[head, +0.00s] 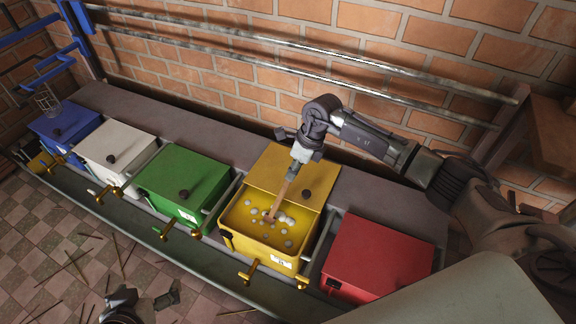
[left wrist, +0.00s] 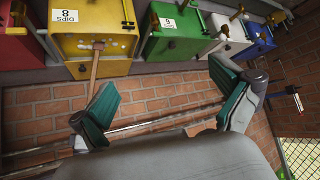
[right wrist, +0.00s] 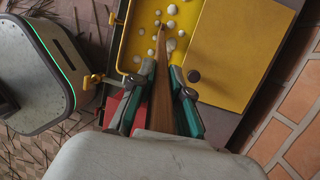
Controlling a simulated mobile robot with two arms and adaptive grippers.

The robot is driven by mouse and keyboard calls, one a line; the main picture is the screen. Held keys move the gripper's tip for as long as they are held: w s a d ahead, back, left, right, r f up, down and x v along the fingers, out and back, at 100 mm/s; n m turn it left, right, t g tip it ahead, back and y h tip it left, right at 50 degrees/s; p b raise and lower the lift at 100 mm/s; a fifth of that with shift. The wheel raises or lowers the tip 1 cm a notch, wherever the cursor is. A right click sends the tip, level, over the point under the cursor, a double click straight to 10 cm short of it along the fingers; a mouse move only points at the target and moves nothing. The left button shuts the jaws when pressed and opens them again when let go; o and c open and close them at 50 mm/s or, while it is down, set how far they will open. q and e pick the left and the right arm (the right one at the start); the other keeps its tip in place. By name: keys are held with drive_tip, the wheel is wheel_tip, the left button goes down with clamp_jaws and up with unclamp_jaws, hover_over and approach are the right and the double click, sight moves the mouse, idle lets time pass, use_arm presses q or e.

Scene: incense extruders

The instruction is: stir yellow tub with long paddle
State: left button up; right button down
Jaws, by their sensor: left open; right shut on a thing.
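The yellow tub (head: 262,252) stands in the row between the green and red tubs. Its front part is open and shows yellow contents with several pale round lumps; a yellow cover (head: 295,172) lies over the back part. The long wooden paddle (head: 284,194) slants down into the open part, its lower end among the lumps. My right gripper (head: 304,152) is shut on the paddle's upper part, above the tub; the right wrist view also shows the paddle (right wrist: 161,92) between the fingers. My left gripper (head: 143,300) is open and empty, low over the floor in front of the row.
A red tub (head: 375,258) stands to the right; green (head: 185,180), white (head: 118,148) and blue (head: 68,122) tubs stand to the left. Brass taps stick out in front. Metal pipes (head: 300,62) run along the brick wall behind. Thin sticks lie on the tiled floor.

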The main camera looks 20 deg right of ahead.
use_arm(q)
drive_tip(key=s+a+f+g+y+p, duration=0.1)
drive_tip(key=s+a+f+g+p, duration=0.1)
drive_tip(key=s+g, duration=0.3)
drive_tip(key=s+a+p, duration=0.1)
drive_tip(key=s, duration=0.3)
use_arm(e)
drive_tip(key=s+d, duration=0.5)
drive_tip(key=shift+s+d, duration=0.25)
